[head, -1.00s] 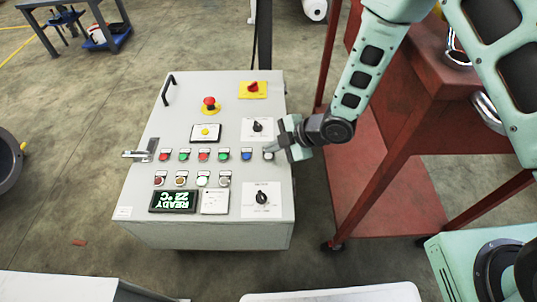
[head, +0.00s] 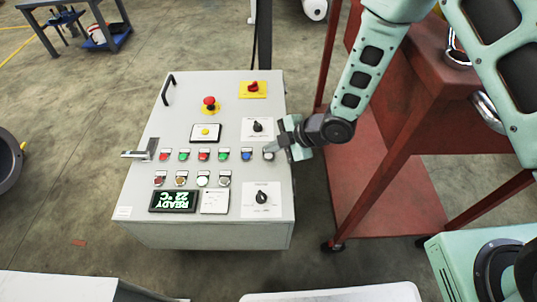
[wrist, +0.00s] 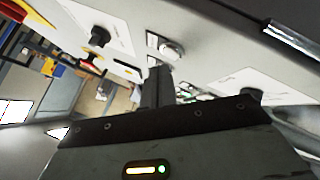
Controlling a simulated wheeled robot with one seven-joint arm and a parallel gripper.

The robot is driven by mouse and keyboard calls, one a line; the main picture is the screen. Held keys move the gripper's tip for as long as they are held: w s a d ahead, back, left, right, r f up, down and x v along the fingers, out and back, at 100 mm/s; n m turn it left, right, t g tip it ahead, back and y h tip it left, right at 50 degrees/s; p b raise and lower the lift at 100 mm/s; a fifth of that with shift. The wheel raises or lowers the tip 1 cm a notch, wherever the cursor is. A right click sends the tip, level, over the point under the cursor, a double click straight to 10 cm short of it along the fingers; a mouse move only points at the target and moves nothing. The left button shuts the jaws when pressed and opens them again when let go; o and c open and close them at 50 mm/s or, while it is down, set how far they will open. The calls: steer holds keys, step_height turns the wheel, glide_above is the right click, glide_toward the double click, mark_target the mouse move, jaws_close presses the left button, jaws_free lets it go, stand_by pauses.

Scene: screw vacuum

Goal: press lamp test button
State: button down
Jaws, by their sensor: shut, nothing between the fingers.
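The grey control panel (head: 140,200) stands in front of me with a row of push buttons across its face. A pale button (head: 268,155) sits at the right end of that row; I cannot read its label, so I cannot confirm that it is the lamp test button. My gripper (head: 273,149) is shut and empty, its tip right beside this button. In the wrist view, my closed fingers (wrist: 158,88) point up at a round, pale button (wrist: 172,50) in a metal ring. I cannot tell whether they touch it.
A red emergency stop (head: 209,103), a yellow-plated red switch (head: 253,89) and black rotary knobs (head: 261,198) stand out from the panel. A green READY display (head: 172,201) sits lower left. A red metal frame (head: 385,180) stands close on the right, beside my arm.

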mark_target(273, 158)
steer(key=shift+f, duration=0.4)
steer(key=shift+f+b, duration=0.45)
steer(key=shift+b, duration=0.1)
stand_by(0.4)
steer(key=shift+r, duration=0.1)
steer(key=shift+r+p, duration=0.7)
steer(key=shift+r, duration=0.1)
steer(key=shift+r, duration=0.1)
step_height(273, 158, up, 5)
steer(key=p, duration=0.3)
steer(key=shift+p, duration=0.4)
stand_by(0.5)
